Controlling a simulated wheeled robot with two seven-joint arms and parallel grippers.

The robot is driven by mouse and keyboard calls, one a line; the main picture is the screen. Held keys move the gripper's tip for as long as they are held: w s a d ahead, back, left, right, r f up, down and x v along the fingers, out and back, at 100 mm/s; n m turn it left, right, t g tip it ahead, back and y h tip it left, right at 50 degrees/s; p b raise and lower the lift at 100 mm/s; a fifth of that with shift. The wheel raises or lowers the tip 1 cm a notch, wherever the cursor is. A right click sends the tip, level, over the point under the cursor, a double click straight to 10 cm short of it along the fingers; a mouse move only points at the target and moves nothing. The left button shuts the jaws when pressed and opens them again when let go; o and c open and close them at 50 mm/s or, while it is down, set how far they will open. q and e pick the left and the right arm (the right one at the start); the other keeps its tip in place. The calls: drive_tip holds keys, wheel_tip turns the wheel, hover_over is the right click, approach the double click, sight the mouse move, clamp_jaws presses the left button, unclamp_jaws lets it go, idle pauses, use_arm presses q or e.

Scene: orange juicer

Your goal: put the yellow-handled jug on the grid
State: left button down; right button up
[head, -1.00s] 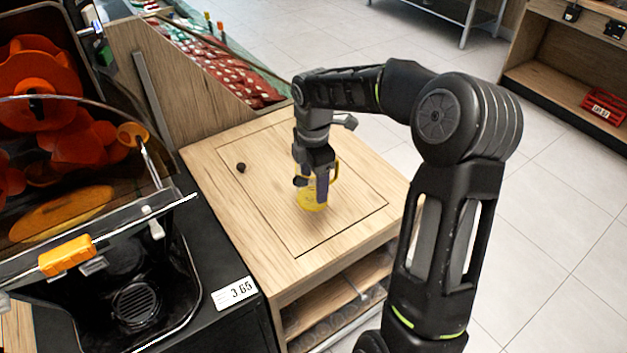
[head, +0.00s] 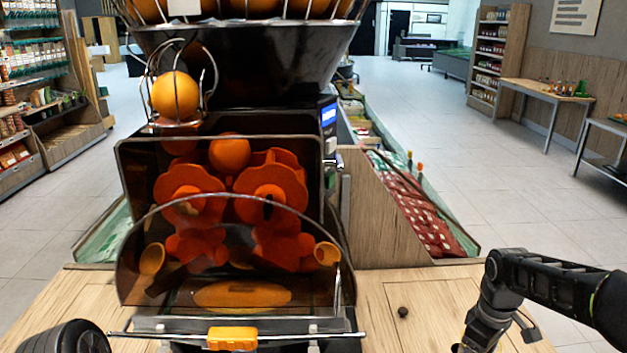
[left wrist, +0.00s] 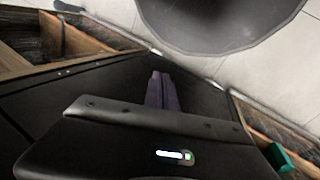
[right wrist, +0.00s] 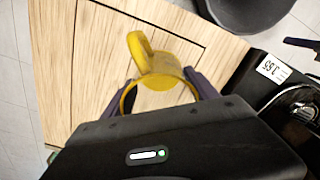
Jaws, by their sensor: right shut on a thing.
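The yellow-handled jug (right wrist: 152,68) is between the two fingers of my right gripper (right wrist: 162,88) in the right wrist view, with its handle pointing away from the wrist. The gripper is shut on it, above the wooden counter top; I cannot tell whether the jug touches the wood. In the head view my right arm hangs at the lower right, and only a sliver of yellow shows at the bottom edge. My left gripper (left wrist: 160,78) has its fingers together and empty in the left wrist view. The grid is below the head view's frame; part of a black tray area (right wrist: 295,100) shows in the right wrist view.
The orange juicer (head: 232,230) stands in the middle, with a clear front cover and an orange latch (head: 232,338).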

drive_tip(key=w+a+m, duration=0.2)
drive_tip(key=a+m, duration=0.1)
drive_tip(key=a, duration=0.5)
drive_tip(key=w+a+m, duration=0.2)
drive_tip(key=a+m, duration=0.1)
drive_tip(key=a, duration=0.6)
drive_tip(key=shift+m, duration=0.3)
drive_tip(key=shift+d, duration=0.1)
idle(0.7)
